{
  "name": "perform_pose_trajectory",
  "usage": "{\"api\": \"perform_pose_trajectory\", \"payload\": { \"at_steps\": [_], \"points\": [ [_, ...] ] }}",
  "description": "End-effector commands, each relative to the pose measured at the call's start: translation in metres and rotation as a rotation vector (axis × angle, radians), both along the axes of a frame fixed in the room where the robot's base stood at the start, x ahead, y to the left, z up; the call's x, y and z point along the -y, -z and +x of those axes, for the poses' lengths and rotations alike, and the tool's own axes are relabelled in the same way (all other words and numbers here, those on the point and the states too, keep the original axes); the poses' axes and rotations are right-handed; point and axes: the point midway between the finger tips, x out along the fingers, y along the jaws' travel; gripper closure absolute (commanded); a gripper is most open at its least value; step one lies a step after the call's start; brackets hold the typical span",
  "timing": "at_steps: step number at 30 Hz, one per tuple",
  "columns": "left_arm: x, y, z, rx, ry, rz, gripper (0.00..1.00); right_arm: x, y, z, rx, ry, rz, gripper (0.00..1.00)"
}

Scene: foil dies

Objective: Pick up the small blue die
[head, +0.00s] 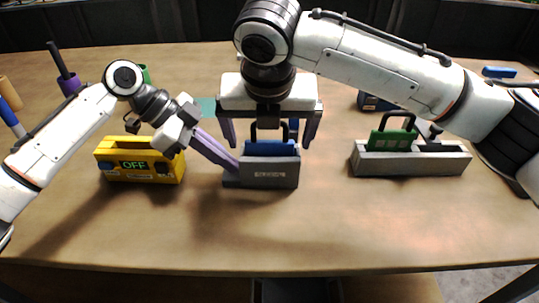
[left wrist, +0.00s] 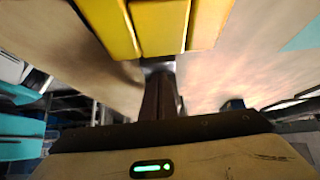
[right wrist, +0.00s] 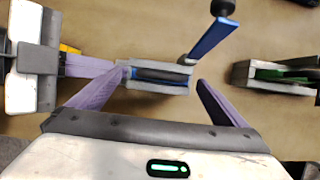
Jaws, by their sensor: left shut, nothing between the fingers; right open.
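A blue die (head: 270,148) with a black handle stands upright in a grey holder (head: 262,177) at the middle of the table. The right wrist view shows the die (right wrist: 160,75) from above, inside the holder (right wrist: 158,88). My right gripper (head: 270,142) is open above the holder, one finger to each side of the die; its fingers also show in the right wrist view (right wrist: 150,92). My left gripper (head: 236,168) is shut and empty, its tips at the left end of the holder; I cannot tell whether they touch it.
A yellow box (head: 140,160) reading OFF stands at left. Another grey holder (head: 412,164) with a green die (head: 391,140) stands at right. The front of the table (head: 300,235) is clear.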

Motion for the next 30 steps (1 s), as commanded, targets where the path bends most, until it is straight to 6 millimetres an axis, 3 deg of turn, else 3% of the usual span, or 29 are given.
{"api": "perform_pose_trajectory", "payload": {
  "at_steps": [1,10,23,30],
  "points": [
    [-0.0015,0.0085,-0.0033,-0.014,0.004,0.013,1.00,0.0006,0.0050,0.0017,-0.001,0.001,-0.001,0.03],
    [-0.0014,0.0085,-0.0032,-0.014,0.004,0.013,1.00,0.0004,0.0088,0.0035,0.000,0.000,0.000,0.05],
    [-0.0015,0.0086,-0.0031,-0.014,0.004,0.014,1.00,0.0004,0.0084,0.0034,0.000,0.000,0.000,0.77],
    [-0.0016,0.0085,-0.0030,-0.013,0.003,0.014,1.00,0.0001,0.0059,0.0038,0.004,0.001,0.001,0.80]
  ]
}}
